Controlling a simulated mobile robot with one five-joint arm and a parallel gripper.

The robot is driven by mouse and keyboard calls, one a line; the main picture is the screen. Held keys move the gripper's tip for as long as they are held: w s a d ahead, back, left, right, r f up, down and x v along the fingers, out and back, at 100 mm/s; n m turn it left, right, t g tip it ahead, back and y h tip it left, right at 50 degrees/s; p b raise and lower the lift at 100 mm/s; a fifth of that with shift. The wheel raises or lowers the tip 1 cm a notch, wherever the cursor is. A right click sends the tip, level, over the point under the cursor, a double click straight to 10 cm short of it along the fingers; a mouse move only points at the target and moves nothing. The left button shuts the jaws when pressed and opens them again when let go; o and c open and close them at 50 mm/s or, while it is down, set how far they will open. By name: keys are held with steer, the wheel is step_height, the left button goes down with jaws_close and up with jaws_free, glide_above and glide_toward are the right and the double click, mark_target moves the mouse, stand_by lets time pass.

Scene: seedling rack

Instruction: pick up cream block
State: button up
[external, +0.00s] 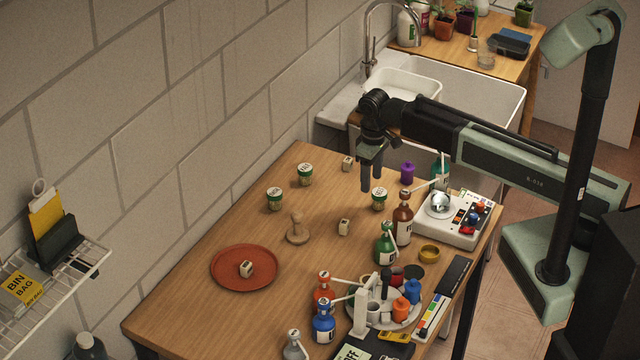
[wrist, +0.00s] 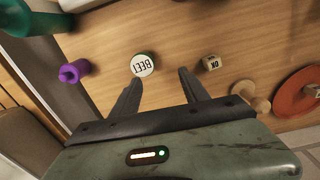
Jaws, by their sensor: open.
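Three small cream blocks are on the table. One cream block (external: 344,227) stands right of the wooden stamp; it also shows in the wrist view (wrist: 211,63), right of my fingers, with dark lettering on top. A second cream block (external: 348,163) stands near the wall at the back. A third cream block (external: 246,268) stands on the red plate (external: 222,281), and is partly cut off in the wrist view. My gripper (external: 371,183) is open and empty above the table. In the wrist view, the fingers (wrist: 159,79) point toward a gap between a labelled tub and the first block.
A labelled tub (external: 379,199) stands close to my fingers; two more tubs stand near the wall. A purple weight-like item (external: 407,173), a brown bottle (external: 402,225) and a green bottle (external: 385,245) stand to the right. A wooden stamp (external: 297,230) stands left of the first block.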

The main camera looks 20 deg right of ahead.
mark_target(344, 222)
steer(key=s+a, duration=0.2)
steer(key=a, duration=0.1)
steer(key=s+a+f+n, duration=0.1)
steer(key=s+a, duration=0.1)
steer(key=a, duration=0.1)
steer(key=s+a+n, duration=0.1)
steer(key=s+a, duration=0.1)
steer(key=a, duration=0.1)
steer(key=shift+s+a+f+b, duration=0.15)
steer(key=shift+a+f+b, duration=0.2)
steer(key=shift+f+b, duration=0.05)
steer(key=f+b, duration=0.8)
steer(key=shift+w+d, duration=0.1)
steer(key=shift+w, duration=0.15)
steer(key=shift+r, duration=0.15)
jaws_close()
